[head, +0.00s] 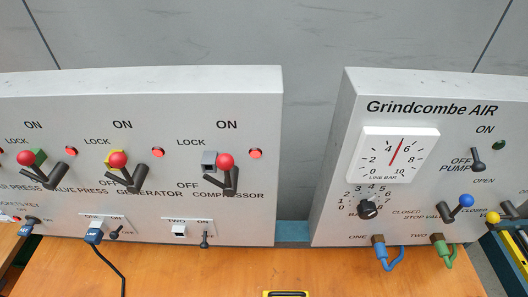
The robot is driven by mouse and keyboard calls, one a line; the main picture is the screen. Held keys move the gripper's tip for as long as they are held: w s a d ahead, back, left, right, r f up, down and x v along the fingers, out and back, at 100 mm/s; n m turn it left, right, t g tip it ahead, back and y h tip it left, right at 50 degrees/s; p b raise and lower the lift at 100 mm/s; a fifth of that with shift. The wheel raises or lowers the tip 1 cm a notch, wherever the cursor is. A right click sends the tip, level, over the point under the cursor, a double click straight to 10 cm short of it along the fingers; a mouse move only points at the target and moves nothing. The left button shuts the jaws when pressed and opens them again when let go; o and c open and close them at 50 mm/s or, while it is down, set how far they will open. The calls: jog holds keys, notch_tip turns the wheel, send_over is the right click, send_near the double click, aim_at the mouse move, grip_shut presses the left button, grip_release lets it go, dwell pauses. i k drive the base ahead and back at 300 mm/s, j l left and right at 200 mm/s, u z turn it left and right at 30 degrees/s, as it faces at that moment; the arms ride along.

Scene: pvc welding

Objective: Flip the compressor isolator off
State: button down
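The compressor isolator (231,181) is the rightmost of three similar lever switches on the left grey panel, above the label COMPRESSOR. It has a dark forked lever with a red ball at its upper end, and a grey block stands just left of the ball. ON is printed above it, OFF to its lower left and LOCK to its upper left. The ball is up, below the word ON; I cannot tell the switch setting from this alone. A red round lamp (255,153) is to its right.
The generator isolator (130,176) and another isolator (46,175) stand to the left. Small sockets and toggles line the panel's lower edge. A gap separates this panel from the Grindcombe AIR panel (336,195). The wooden bench (200,272) in front is mostly clear; a black cable crosses it.

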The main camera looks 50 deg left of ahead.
aim_at(226, 162)
jog(key=k+l+u, duration=0.15)
jog(key=u, duration=1.2)
jog(key=j+u, duration=0.1)
jog(key=u, duration=0.35)
jog(key=i+j+u, duration=0.1)
jog(key=u, duration=0.3)
